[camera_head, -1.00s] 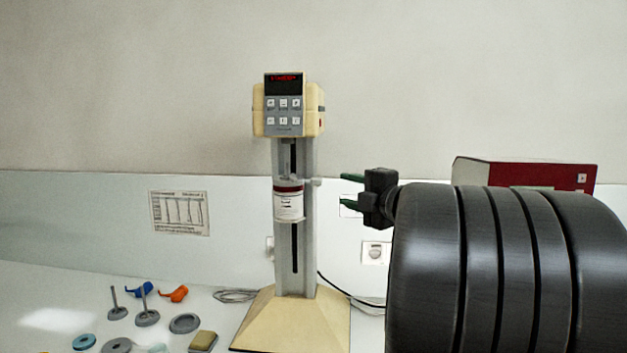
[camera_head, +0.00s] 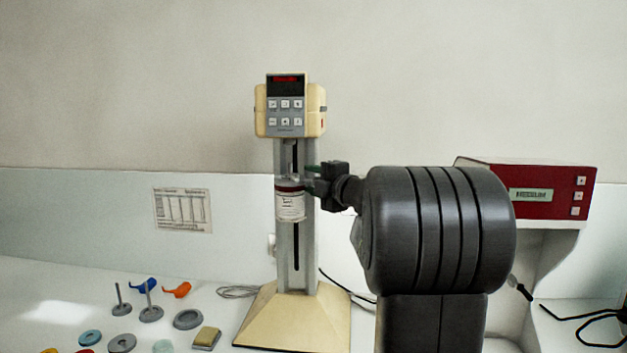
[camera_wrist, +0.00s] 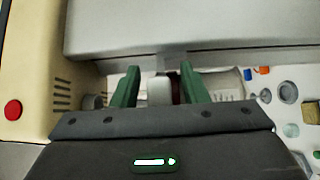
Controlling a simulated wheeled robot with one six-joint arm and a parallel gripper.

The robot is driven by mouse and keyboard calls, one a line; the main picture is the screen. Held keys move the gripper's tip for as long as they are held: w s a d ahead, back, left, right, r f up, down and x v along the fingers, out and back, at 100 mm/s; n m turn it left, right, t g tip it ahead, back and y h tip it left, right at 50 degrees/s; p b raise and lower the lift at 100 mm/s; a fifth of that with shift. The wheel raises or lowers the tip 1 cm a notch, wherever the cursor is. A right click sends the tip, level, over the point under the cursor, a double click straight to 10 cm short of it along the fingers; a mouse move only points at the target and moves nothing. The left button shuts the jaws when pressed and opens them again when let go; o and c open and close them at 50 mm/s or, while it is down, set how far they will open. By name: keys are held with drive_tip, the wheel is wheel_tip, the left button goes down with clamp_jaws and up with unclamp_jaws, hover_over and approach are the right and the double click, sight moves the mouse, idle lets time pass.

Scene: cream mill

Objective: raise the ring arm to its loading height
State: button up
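The cream mill has a head (camera_head: 290,108) with a red display and buttons, on a grey slotted column (camera_head: 306,250). The ring arm sits on the upper column, holding a jar with a white label (camera_head: 290,207). Its pale grey knob (camera_wrist: 160,90) sticks out on the column's right side. My gripper (camera_head: 314,178) is at that knob. In the wrist view, my gripper (camera_wrist: 159,82) has its green fingers apart, one on either side of the knob, with visible gaps. The fingertips partly hide the knob in the head view.
The mill's cream base (camera_head: 292,318) stands on the white bench. Small grey stands, discs and a sponge block (camera_head: 206,338) lie at left. A red-topped device (camera_head: 550,180) stands at right behind my arm. A black cable (camera_head: 345,288) runs behind the base.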

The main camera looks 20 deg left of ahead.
drive_tip(key=shift+c, duration=0.4)
clamp_jaws()
drive_tip(key=shift+r, duration=0.1)
